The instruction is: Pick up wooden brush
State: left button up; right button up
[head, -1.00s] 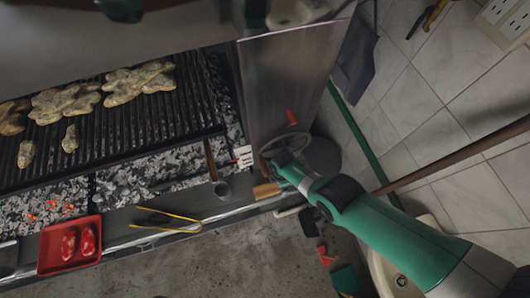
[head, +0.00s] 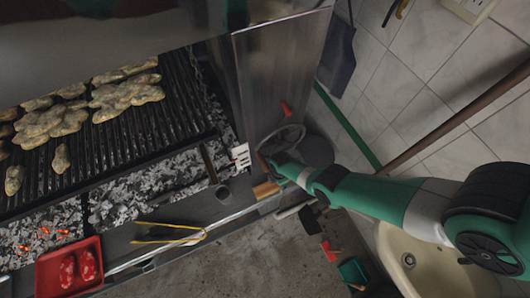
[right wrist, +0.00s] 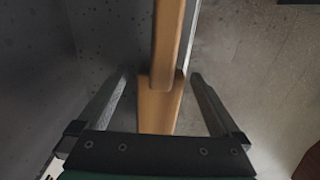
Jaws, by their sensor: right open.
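The wooden brush (head: 265,190) shows in the head view as a light wooden piece at the right end of the grill's front ledge. My right gripper (head: 271,166) is just above it there and partly covers it. In the right wrist view the brush's wooden handle (right wrist: 160,110) runs lengthwise between the two fingers of the right gripper (right wrist: 158,76). The fingers are open, with a gap on each side of the wood. The bristles cannot be made out. My left gripper is not in view.
Yellow tongs (head: 165,234) and a red tray (head: 42,272) with meat are on the ledge to the left. A metal side panel (head: 270,75) rises behind. Glowing coals lie under the grate.

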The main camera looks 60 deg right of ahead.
jog(key=c, duration=1.6)
jog(key=shift+s+r, duration=0.1)
jog(key=shift+r, duration=0.1)
